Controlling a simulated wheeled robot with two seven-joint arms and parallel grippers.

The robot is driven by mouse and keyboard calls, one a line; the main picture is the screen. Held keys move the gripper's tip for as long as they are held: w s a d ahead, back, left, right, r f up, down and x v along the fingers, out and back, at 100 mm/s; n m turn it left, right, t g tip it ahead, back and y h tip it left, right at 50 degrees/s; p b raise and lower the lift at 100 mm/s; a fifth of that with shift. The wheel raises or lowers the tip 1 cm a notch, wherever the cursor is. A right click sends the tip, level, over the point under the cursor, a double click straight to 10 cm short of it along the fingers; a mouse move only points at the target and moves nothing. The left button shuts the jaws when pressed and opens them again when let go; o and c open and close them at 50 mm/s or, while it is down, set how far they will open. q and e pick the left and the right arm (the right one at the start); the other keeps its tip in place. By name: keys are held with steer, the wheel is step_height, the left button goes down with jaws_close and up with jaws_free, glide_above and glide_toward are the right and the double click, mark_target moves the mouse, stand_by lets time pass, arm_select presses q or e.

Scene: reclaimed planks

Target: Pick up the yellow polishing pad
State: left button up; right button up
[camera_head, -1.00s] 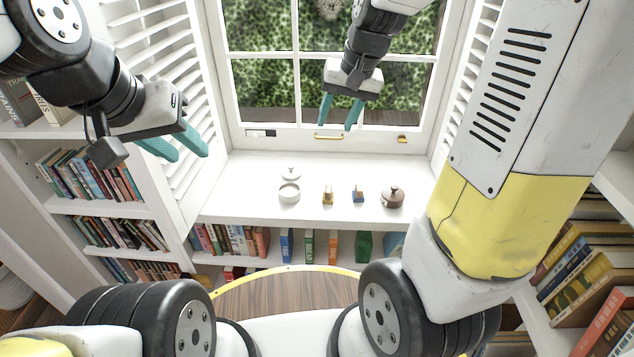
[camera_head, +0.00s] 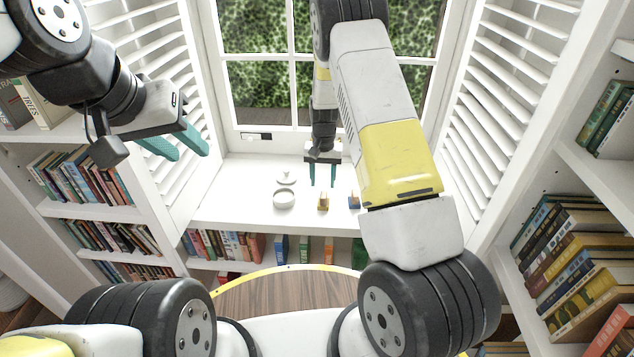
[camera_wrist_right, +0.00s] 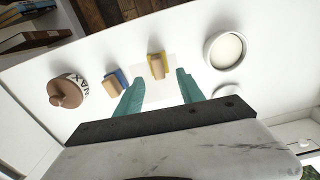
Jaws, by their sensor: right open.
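The yellow polishing pad (camera_head: 323,201) lies on the white window-seat shelf, with a tan block on its top. In the right wrist view the pad (camera_wrist_right: 163,66) shows its yellow edge around the tan block, ahead of and between the fingertips. My right gripper (camera_head: 322,181) is open and empty, pointing down just above and behind the pad; its teal fingers also show in the right wrist view (camera_wrist_right: 160,82). My left gripper (camera_head: 192,153) is far to the left, in front of the shutter, its teal fingers apart and empty.
A blue pad with a tan block (camera_wrist_right: 116,83) lies beside the yellow one. A round white dish (camera_head: 284,199) with a lid (camera_head: 286,178) behind it stands to the left. A brown-lidded jar (camera_wrist_right: 68,92) shows in the wrist view. Bookshelves flank both sides.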

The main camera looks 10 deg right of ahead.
mark_target(324, 194)
step_height(324, 194, down, 7)
steer(key=shift+s+d+r, duration=0.1)
steer(key=shift+d+r, duration=0.05)
jaws_close()
